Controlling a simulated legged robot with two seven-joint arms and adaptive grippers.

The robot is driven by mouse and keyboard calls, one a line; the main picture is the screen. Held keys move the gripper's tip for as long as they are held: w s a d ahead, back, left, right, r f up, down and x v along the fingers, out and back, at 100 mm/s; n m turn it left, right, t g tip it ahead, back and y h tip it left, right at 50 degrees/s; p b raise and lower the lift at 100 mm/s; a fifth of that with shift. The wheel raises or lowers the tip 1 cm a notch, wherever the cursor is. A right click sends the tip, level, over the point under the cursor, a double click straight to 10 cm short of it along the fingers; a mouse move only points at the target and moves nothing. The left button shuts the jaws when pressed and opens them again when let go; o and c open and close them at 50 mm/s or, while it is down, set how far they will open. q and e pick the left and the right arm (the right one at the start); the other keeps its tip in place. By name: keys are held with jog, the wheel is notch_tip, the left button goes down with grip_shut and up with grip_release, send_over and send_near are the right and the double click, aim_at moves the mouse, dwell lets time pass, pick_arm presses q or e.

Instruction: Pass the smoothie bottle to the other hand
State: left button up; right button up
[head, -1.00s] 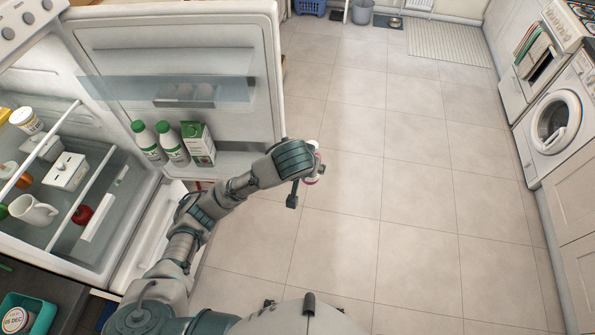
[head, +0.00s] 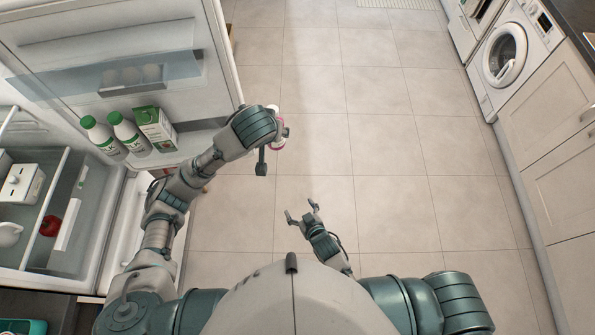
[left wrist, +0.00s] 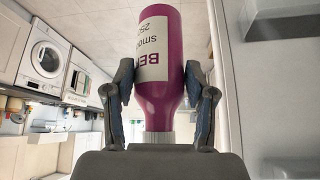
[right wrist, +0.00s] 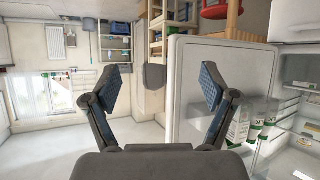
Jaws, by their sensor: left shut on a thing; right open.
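The smoothie bottle (left wrist: 162,60) is magenta with a white label and a pale cap. In the left wrist view my left gripper (left wrist: 160,90) is shut on it, with a finger on each side near its neck. In the head view only a small pink part of the bottle (head: 280,144) shows, mostly hidden behind my left wrist. My right gripper (head: 301,211) is open and empty, in front of my body, below and right of the bottle. In the right wrist view its fingers (right wrist: 154,88) stand wide apart with nothing between them.
The fridge door (head: 215,60) stands open on the left, close to my left arm, with milk bottles (head: 131,134) and a green carton (head: 157,128) in its shelf. The washing machine (head: 514,52) is at the far right. The middle floor is clear.

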pick_arm(q)
jog(key=shift+a, duration=0.4)
pick_arm(e)
notch_tip(320, 180, up, 17)
jog(key=w+a+t+y, duration=0.1)
jog(key=a+t+y, duration=0.1)
jog(key=a+t, duration=0.1)
pick_arm(q)
jog(key=shift+d, duration=0.25)
pick_arm(e)
jog(key=t, duration=0.2)
send_near(278, 149)
notch_tip(278, 149, up, 4)
jog(key=s, duration=0.1)
pick_arm(q)
jog(key=shift+d, duration=0.1)
jog(key=shift+a, duration=0.45)
jog(key=shift+d, duration=0.15)
pick_arm(e)
jog(key=shift+m, duration=0.4)
jog(key=x, duration=1.1)
jog(key=shift+w+d+r, duration=0.1)
jog(key=shift+w+r, duration=0.2)
jog(key=shift+w, duration=0.05)
pick_arm(q)
jog(key=shift+d, duration=0.2)
pick_arm(e)
jog(key=shift+d, duration=0.15)
